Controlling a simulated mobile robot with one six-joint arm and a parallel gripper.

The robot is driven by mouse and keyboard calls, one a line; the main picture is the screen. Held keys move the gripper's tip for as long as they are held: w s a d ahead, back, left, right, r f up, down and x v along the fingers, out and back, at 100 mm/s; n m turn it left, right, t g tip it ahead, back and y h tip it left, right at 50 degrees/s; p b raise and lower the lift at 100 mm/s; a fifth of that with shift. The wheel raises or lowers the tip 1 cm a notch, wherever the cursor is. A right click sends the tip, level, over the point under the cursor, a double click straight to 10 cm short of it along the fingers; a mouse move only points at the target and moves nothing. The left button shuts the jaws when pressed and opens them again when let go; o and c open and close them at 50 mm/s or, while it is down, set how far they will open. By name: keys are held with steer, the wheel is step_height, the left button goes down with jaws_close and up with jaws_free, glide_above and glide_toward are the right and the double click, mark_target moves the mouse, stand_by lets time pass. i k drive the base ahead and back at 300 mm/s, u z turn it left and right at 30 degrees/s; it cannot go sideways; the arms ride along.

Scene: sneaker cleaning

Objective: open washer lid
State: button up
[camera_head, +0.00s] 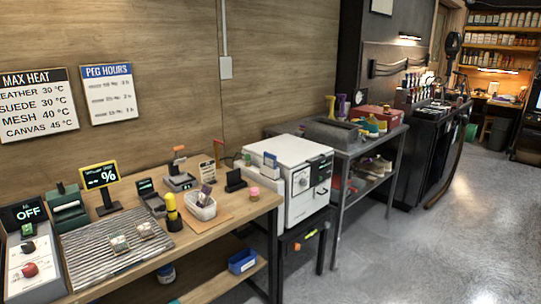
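The washer (300,195) is a white box-shaped machine in the middle of the view, with a round dial and a dark panel and handle on its front. Its flat white top, which looks like the lid (288,150), appears shut. A small blue item stands at or just in front of the top's left edge; I cannot tell if it touches the lid. The washer stands on a dark base between the wooden bench and the grey table. My gripper is not in view.
A wooden bench (130,273) at left holds a ribbed mat (85,265), a white bin (200,208), and several small devices. A grey metal table (385,137) with a sink and shoes stands right of the washer. The grey floor (420,250) is clear at right.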

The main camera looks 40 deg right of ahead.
mark_target(292, 151)
steer(key=z, duration=4.75)
steer(key=i, duration=0.1)
steer(key=u, duration=3)
steer(key=k, duration=0.95)
steer(key=u, duration=0.15)
steer(key=i, duration=0.75)
steer(key=z, duration=0.05)
